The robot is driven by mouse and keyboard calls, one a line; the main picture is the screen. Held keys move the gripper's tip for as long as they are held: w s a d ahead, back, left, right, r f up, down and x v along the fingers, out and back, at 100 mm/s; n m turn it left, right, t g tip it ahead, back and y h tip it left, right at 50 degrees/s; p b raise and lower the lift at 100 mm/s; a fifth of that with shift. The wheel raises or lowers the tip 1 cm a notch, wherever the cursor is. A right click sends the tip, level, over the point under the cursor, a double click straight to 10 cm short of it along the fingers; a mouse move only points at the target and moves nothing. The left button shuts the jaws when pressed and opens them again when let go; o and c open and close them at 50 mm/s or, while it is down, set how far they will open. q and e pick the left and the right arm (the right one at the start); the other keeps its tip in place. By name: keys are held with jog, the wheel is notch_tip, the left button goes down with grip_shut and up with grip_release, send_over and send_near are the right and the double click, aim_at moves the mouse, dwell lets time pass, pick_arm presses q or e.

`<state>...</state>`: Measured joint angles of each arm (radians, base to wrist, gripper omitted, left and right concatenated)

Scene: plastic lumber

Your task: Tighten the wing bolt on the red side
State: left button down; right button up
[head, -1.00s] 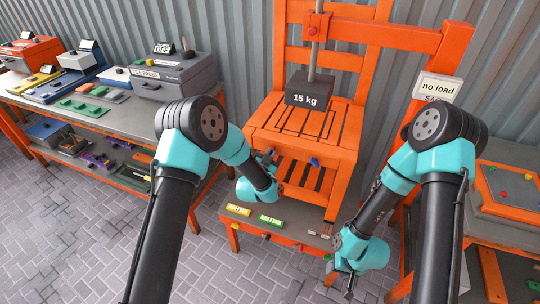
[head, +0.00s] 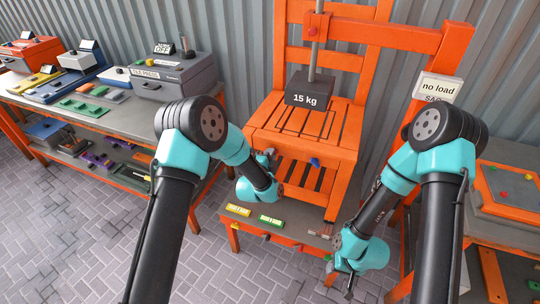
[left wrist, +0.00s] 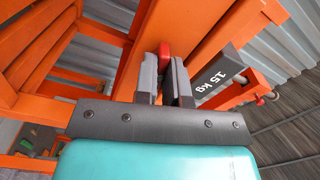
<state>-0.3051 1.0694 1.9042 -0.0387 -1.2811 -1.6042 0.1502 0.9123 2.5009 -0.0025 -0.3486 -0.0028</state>
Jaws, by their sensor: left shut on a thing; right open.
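The red wing bolt (left wrist: 164,49) sits on the side of an orange chair frame in the left wrist view. My left gripper (left wrist: 166,75) is shut on it, with one grey finger on each side and the red top showing between them. In the head view my left gripper (head: 268,157) is at the left side of the orange chair (head: 300,135), where it hides the red bolt. A blue wing bolt (head: 314,162) shows on the chair's near side. My right gripper (head: 341,284) is open and empty, low in front of the chair's platform.
A black 15 kg weight (head: 308,91) on a rod rests on the chair seat. Yellow and green labelled blocks (head: 270,222) lie on the platform below. A grey bench (head: 120,115) with devices stands at left. A "no load" display (head: 437,87) is at right.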

pick_arm(q)
jog(key=shift+m, duration=1.4)
jog(key=c, duration=1.2)
grip_release()
jog(key=shift+s, duration=0.1)
jog(key=v, duration=1.7)
jog(key=shift+s+a, duration=0.1)
